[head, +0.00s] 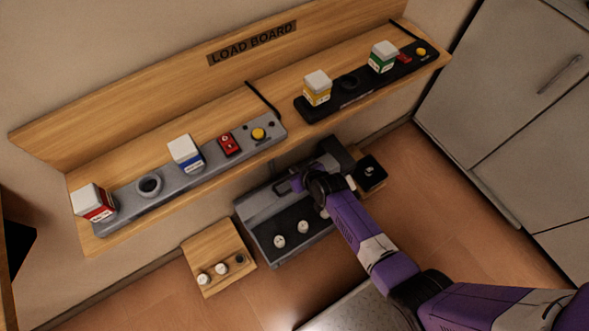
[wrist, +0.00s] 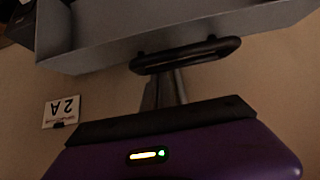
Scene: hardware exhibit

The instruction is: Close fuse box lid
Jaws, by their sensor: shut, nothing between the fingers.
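The fuse box (head: 263,236) is a grey case below the wooden shelf, with a dark inside holding white round fuses. Its lid appears raised at the back, a grey panel (head: 262,204) partly hidden by my arm. In the wrist view a grey panel (wrist: 100,55), seemingly the lid, crosses the top and carries a dark bar handle (wrist: 185,56). My gripper (head: 291,184) is over the back part of the box. In the wrist view its narrow fingers (wrist: 166,88) are shut and empty, just below the handle; I cannot tell whether they touch it.
The shelf (head: 345,112) above holds grey and black strips with coloured blocks. A wooden block (head: 214,245) with round fuses stands left of the box, and a small black box (head: 369,174) stands right. Grey cabinets (head: 500,110) stand right.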

